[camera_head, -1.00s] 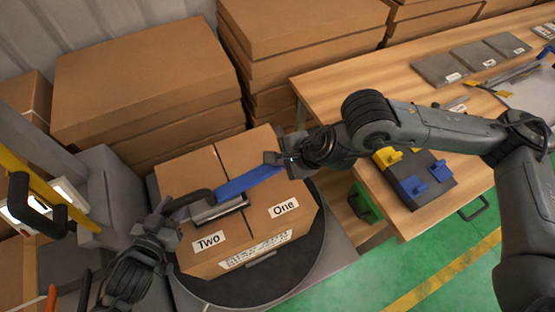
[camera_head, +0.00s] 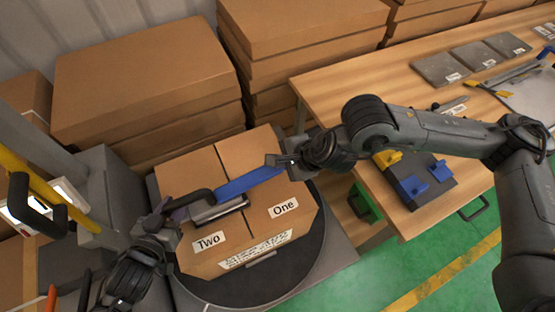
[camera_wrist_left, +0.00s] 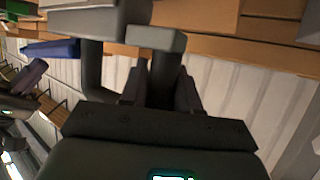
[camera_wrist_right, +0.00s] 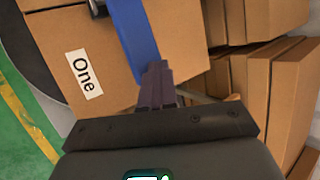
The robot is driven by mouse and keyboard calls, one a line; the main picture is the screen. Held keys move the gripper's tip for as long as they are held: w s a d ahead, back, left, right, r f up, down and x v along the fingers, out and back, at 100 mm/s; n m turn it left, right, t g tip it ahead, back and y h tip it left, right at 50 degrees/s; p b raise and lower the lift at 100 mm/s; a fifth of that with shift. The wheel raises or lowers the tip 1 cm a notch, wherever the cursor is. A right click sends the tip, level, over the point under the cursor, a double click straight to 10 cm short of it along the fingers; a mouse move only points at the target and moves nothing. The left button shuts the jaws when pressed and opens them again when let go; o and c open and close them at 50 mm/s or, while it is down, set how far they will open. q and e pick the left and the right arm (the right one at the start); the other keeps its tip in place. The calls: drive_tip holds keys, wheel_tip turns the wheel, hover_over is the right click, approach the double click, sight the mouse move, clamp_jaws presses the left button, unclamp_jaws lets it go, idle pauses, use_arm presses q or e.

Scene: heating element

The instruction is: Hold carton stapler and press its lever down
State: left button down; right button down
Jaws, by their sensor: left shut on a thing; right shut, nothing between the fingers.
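The carton stapler lies on top of a closed carton (camera_head: 185,178) with labels One and Two. Its silver body (camera_head: 218,210) rests across the centre seam, with a dark curved handle (camera_head: 192,199) at the left. Its long blue lever (camera_head: 249,181) reaches up and right. My left gripper (camera_head: 166,211) is shut on the dark handle. The handle also shows between the fingers in the left wrist view (camera_wrist_left: 140,72). My right gripper (camera_head: 274,160) is shut and empty at the lever's far end. In the right wrist view its purple fingers (camera_wrist_right: 156,88) overlap the lever (camera_wrist_right: 135,38); contact is unclear.
The carton sits on a round dark turntable (camera_head: 310,262). Stacked brown cartons (camera_head: 150,75) stand behind it. A wooden table (camera_head: 335,92) on the right holds a dark tray (camera_head: 440,184) with yellow and blue parts. A yellow bar (camera_head: 38,192) stands at the left.

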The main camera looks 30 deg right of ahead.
drive_tip(key=shift+d+f, duration=0.2)
drive_tip(key=shift+f, duration=0.35)
drive_tip(key=shift+d+f, duration=0.2)
drive_tip(key=shift+f, duration=0.3)
idle(1.0)
drive_tip(key=shift+r, duration=0.1)
drive_tip(key=shift+a+r, duration=0.2)
drive_tip(key=shift+r, duration=0.6)
drive_tip(key=shift+a+r, duration=0.25)
drive_tip(key=shift+r, duration=0.5)
drive_tip(key=shift+a+r, duration=0.2)
drive_tip(key=shift+r, duration=0.6)
drive_tip(key=shift+r, duration=0.1)
drive_tip(key=shift+a+r, duration=0.2)
drive_tip(key=shift+r, duration=0.6)
drive_tip(key=shift+a+r, duration=0.2)
drive_tip(key=shift+r, duration=0.55)
drive_tip(key=shift+a+r, duration=0.2)
drive_tip(key=shift+r, duration=0.6)
drive_tip(key=shift+m, duration=0.3)
